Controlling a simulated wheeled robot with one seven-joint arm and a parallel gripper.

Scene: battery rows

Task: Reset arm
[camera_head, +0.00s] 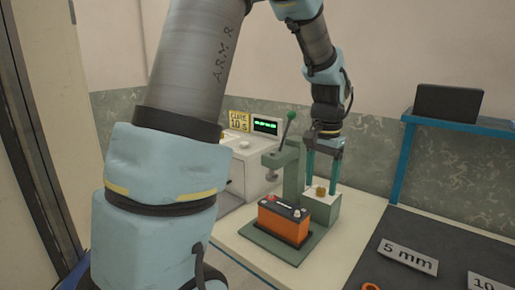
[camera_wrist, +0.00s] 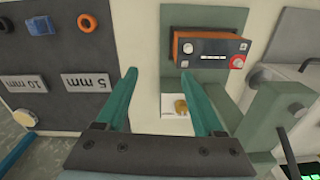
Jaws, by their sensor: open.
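My gripper (camera_head: 320,181) is open and points down beside the green press, above a white-topped green block (camera_head: 332,212). A small brass-coloured piece (camera_head: 320,190) sits on that white top. In the wrist view my gripper (camera_wrist: 158,74) has its two teal fingers spread with nothing held between them. The brass piece (camera_wrist: 181,106) shows near the right finger, apparently below it. An orange battery with a dark top (camera_head: 285,223) stands on the press base; it also shows in the wrist view (camera_wrist: 207,49).
The green press (camera_head: 292,163) with its lever stands close to my gripper. Behind it is a white machine (camera_head: 250,160) with a lit display and a yellow sign. A dark mat (camera_head: 430,235) with size labels lies right, below a blue shelf (camera_head: 470,126) holding a black box.

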